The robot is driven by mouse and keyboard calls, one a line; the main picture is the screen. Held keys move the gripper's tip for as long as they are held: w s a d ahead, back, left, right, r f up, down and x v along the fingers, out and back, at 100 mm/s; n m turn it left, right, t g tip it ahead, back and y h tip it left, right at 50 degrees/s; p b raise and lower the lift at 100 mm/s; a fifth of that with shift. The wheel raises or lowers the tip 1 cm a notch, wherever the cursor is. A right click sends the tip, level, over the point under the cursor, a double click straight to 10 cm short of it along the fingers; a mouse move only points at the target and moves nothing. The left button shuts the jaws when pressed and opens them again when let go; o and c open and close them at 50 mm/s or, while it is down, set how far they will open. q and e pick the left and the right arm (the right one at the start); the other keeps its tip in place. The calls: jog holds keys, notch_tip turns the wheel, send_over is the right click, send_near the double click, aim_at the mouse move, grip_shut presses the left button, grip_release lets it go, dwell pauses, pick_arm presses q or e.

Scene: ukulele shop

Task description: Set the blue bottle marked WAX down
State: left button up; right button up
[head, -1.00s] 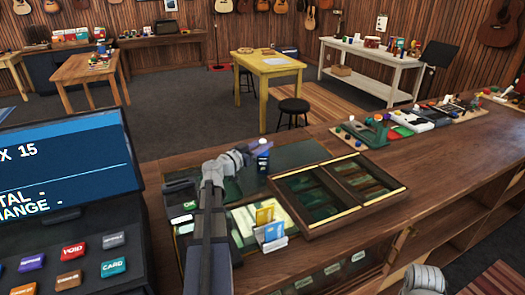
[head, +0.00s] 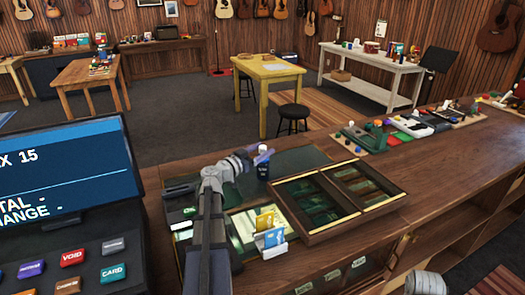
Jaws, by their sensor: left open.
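The blue bottle (head: 263,171) with a white cap stands upright on the dark green mat (head: 302,157) on the counter, left of the far corner of the wooden tray. Its lettering is too small to read surely. My left gripper (head: 260,157) is open at the bottle's upper part, just below the cap. One finger shows near the bottle's top. The picture is too small to tell whether the fingers touch it. My right gripper is not in view; only a grey part of my right arm shows at the bottom right.
A wooden tray (head: 302,235) with green-lined compartments lies right of the bottle. A card holder (head: 272,250) with yellow and blue cards stands in front. A register screen (head: 65,175) fills the left. The counter (head: 430,180) is bare right of the tray.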

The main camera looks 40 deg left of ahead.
pick_arm(q)
jog(key=s, duration=1.1)
jog(key=shift+s+a, duration=0.3)
jog(key=shift+a, duration=0.15)
dwell(0.6)
